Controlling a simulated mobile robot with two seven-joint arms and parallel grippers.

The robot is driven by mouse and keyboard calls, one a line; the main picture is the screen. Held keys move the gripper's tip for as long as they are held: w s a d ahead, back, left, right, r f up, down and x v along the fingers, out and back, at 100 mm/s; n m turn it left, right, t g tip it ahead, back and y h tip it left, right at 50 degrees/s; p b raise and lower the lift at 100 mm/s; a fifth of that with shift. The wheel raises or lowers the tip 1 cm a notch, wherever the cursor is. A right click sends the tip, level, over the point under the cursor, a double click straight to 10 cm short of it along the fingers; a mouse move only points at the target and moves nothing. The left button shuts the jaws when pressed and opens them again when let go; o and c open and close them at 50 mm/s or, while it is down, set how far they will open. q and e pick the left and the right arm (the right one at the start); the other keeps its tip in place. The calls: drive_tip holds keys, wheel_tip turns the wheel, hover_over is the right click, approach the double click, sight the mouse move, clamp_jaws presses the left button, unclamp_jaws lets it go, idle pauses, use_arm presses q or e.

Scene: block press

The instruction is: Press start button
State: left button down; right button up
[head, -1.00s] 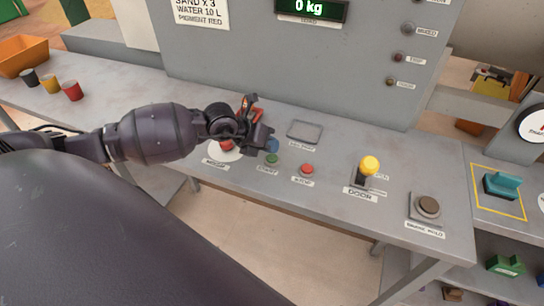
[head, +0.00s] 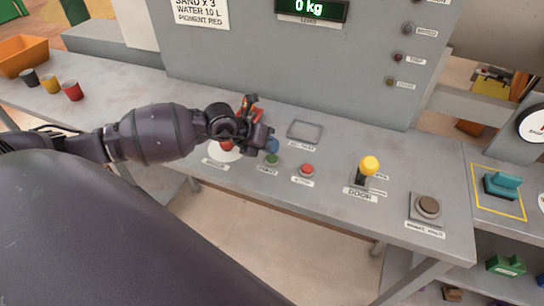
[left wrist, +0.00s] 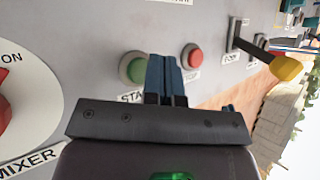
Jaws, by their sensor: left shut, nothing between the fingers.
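The green start button (head: 271,159) sits on the grey panel, left of the red stop button (head: 306,170). In the left wrist view the start button (left wrist: 132,68) shows in a grey ring, just left of the blue fingertips, with its label partly hidden. My left gripper (head: 272,146) is shut and empty, its blue fingertips just behind the start button in the head view. It also shows in the left wrist view (left wrist: 165,75), apparently above the panel; I cannot tell whether it touches. My right gripper is not in view.
A red mixer knob (head: 227,145) lies beside my left gripper. A yellow-topped door lever (head: 368,166) and a brown round button (head: 428,206) stand to the right. Three cups and an orange bin (head: 24,56) are at the far left. An upright panel rises behind.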

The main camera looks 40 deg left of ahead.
sight(270, 156)
use_arm(q)
drive_tip(key=shift+f, duration=0.1)
idle(0.3)
drive_tip(key=shift+f, duration=0.3)
drive_tip(key=shift+f, duration=0.55)
idle(0.8)
drive_tip(key=shift+r, duration=0.15)
idle(0.3)
drive_tip(key=shift+r+p, duration=0.7)
drive_tip(key=shift+r, duration=0.1)
drive_tip(key=shift+r+p, duration=2.15)
drive_tip(key=shift+r, duration=0.4)
